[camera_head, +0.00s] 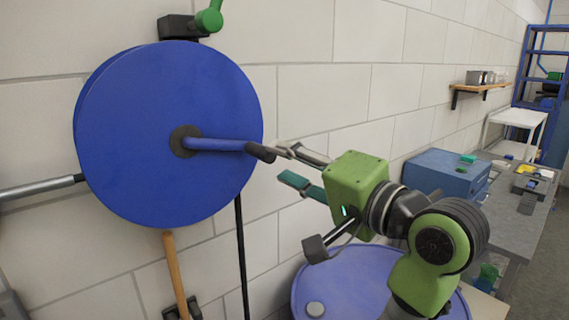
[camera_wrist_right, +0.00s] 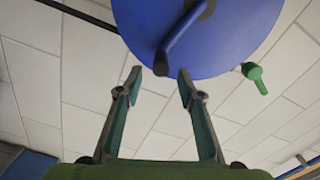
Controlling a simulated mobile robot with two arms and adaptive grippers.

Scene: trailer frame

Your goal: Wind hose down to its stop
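A large blue hose reel (camera_head: 130,130) is on the block wall. A blue crank arm (camera_head: 215,144) comes out of its dark hub and points right, ending in a black grip (camera_head: 260,152). A thin black line, perhaps the hose (camera_head: 242,260), hangs below the reel; no stop can be made out. My right gripper (camera_head: 288,166) is open, with its fingertips close to the black grip. In the right wrist view the grip (camera_wrist_right: 160,66) shows between and just beyond the open fingertips (camera_wrist_right: 158,82). I cannot tell whether a finger touches it. My left gripper is not in view.
A green-handled valve (camera_head: 209,18) is above the reel. A grey pipe (camera_head: 40,188) reaches its left side. A wooden handle (camera_head: 176,270) leans below. A blue drum (camera_head: 340,270) stands under my right arm. A bench with a blue box (camera_head: 447,172) is at right.

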